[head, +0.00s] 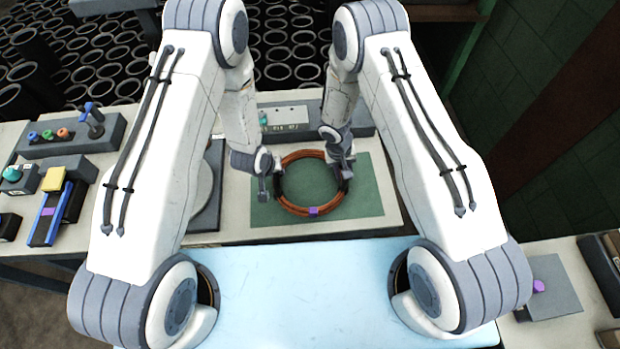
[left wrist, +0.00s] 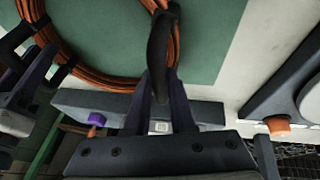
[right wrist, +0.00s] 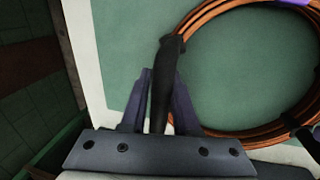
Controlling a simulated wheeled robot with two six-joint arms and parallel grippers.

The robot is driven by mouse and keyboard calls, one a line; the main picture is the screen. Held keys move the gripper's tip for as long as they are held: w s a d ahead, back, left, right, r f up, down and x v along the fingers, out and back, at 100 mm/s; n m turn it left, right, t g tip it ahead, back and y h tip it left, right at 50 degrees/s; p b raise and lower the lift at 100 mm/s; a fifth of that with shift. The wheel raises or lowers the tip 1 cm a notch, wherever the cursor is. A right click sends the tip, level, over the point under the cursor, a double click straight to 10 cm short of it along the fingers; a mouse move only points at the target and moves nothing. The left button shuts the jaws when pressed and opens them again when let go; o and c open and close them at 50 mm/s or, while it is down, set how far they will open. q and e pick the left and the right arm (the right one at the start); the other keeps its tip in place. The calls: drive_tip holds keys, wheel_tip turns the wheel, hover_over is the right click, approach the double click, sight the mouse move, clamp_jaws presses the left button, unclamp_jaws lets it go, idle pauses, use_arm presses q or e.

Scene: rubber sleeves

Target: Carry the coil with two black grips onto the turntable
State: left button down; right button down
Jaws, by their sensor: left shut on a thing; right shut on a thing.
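The coil (head: 292,208) is an orange-brown ring with a purple tag (head: 313,211) and two black grips, seen over the green mat. My left gripper (head: 272,190) is shut on its left black grip, which shows in the left wrist view (left wrist: 159,50). My right gripper (head: 344,180) is shut on the opposite black grip, which shows in the right wrist view (right wrist: 161,85). The coil looks level; I cannot tell whether it touches the mat. The turntable, a pale disc (head: 204,190) on a dark base, stands left of the mat, largely hidden by my left arm.
The green mat (head: 367,196) lies on a pale bench. A grey block (head: 290,117) with small parts stands behind it. At the left are a blue slide with a yellow block (head: 53,179) and a rack of coloured pieces (head: 48,135). A light-blue surface (head: 300,290) is in front.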

use_arm(q)
drive_tip(key=shift+w+r, duration=0.1)
drive_tip(key=shift+r, duration=0.05)
use_arm(e)
drive_tip(key=shift+r, duration=0.15)
